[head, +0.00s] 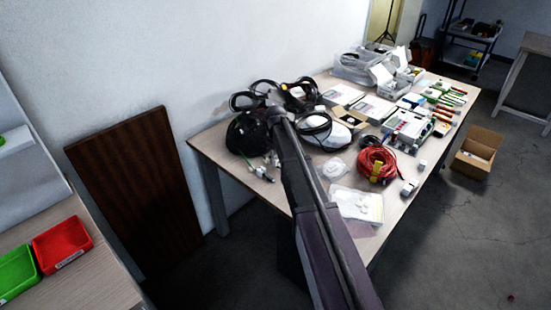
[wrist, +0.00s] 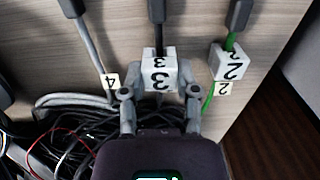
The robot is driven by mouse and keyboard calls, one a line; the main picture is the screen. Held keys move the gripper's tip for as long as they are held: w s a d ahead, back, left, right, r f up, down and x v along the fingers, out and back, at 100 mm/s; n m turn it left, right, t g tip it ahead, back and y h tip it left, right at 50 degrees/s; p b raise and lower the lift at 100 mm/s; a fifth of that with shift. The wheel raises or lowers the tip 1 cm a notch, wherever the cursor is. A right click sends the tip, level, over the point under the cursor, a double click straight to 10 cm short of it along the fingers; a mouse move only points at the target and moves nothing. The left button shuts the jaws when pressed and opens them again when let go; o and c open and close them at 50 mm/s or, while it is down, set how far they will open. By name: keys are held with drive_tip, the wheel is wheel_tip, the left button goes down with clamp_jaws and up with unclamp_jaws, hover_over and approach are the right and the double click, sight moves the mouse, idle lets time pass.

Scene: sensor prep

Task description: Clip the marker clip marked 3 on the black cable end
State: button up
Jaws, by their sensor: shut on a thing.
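In the wrist view, my gripper (wrist: 158,92) is shut on the white marker clip marked 3 (wrist: 159,79), one finger on each side. The black cable end (wrist: 157,14) comes down from the top and meets the clip's upper edge. In the head view my arm hides the clip, and the gripper is not clear.
A green cable (wrist: 232,38) at right carries a white clip marked 2 (wrist: 227,66). A grey cable (wrist: 90,45) at left has a 4 tag (wrist: 112,83). Black cable coils (wrist: 75,125) lie near my left finger. The table (head: 205,150) is crowded; its edge is close by.

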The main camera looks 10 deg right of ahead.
drive_tip(key=shift+f+b, duration=0.8)
drive_tip(key=shift+f, duration=0.05)
idle(0.7)
drive_tip(key=o, duration=0.9)
drive_tip(key=shift+r, duration=0.2)
drive_tip(key=shift+r+p, duration=2.85)
drive_tip(key=shift+p, duration=0.2)
drive_tip(key=s+r+m+p, duration=0.2)
drive_tip(key=s, duration=0.7)
drive_tip(key=s+r+m+p, duration=0.2)
drive_tip(key=s+r+p, duration=0.1)
drive_tip(key=s, duration=0.7)
drive_tip(key=s+r+m+p, duration=0.2)
drive_tip(key=s+m, duration=0.1)
drive_tip(key=s, duration=0.7)
drive_tip(key=shift+s+r+p, duration=0.15)
drive_tip(key=shift+r+p, duration=0.25)
